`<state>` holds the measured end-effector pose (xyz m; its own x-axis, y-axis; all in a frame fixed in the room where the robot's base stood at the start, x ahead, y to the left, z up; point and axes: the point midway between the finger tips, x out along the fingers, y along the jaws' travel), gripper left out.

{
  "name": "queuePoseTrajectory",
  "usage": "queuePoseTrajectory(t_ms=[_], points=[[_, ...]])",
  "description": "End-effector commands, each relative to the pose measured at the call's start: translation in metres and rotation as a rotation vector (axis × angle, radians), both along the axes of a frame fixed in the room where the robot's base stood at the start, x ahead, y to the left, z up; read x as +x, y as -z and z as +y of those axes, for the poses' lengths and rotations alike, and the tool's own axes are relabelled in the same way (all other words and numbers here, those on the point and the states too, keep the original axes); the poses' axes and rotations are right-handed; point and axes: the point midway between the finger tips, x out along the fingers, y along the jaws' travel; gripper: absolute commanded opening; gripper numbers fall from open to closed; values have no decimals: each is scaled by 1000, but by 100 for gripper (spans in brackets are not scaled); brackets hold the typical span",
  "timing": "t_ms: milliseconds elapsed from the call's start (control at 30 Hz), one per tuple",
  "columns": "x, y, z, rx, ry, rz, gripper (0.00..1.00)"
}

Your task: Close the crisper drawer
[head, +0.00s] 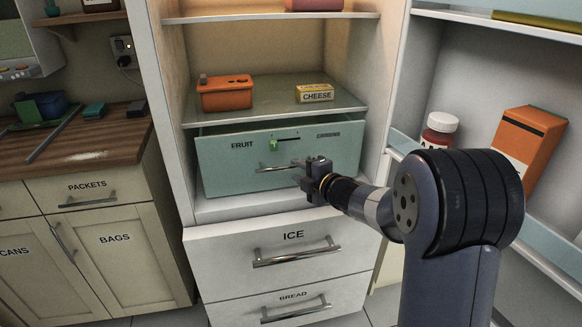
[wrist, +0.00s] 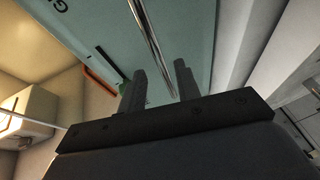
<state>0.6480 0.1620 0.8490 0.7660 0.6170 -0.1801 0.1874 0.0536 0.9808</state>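The crisper drawer (head: 225,168) is the pale blue-green drawer marked FRUIT, below the glass shelf in the open fridge. Its front stands a little forward, with a dark gap along its top. Its thin metal bar handle (head: 268,168) runs across the front. My gripper (head: 301,168) is at the right part of this handle. In the wrist view my gripper (wrist: 159,72) has its two dark fingers apart. The handle (wrist: 150,38) runs toward the space between them, close to the drawer front (wrist: 90,28). I cannot tell whether the fingers touch it.
An orange container (head: 226,95) and a cheese box (head: 315,93) sit on the glass shelf (head: 275,112) above. The ICE drawer (head: 225,262) is below. The open fridge door, with a white-capped jar (head: 439,130) and orange carton (head: 530,141), stands close at right.

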Motion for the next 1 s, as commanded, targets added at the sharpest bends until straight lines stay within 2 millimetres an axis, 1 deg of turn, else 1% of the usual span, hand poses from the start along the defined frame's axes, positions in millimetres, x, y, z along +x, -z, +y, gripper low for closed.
queuePoseTrajectory(t_ms=[33,100,200,300,400,800,900,1000], points=[[-8,-3,-7,0,2,1,32],[-19,-5,-16,0,3,1,32],[-31,-7,-26,-2,3,2,32],[-40,-8,-33,-2,1,4,32],[-45,-8,-36,-3,2,4,32],[-45,-7,-36,-3,0,5,32],[-41,-6,-32,-3,-2,5,32],[-31,-3,-23,-2,-3,5,32]])
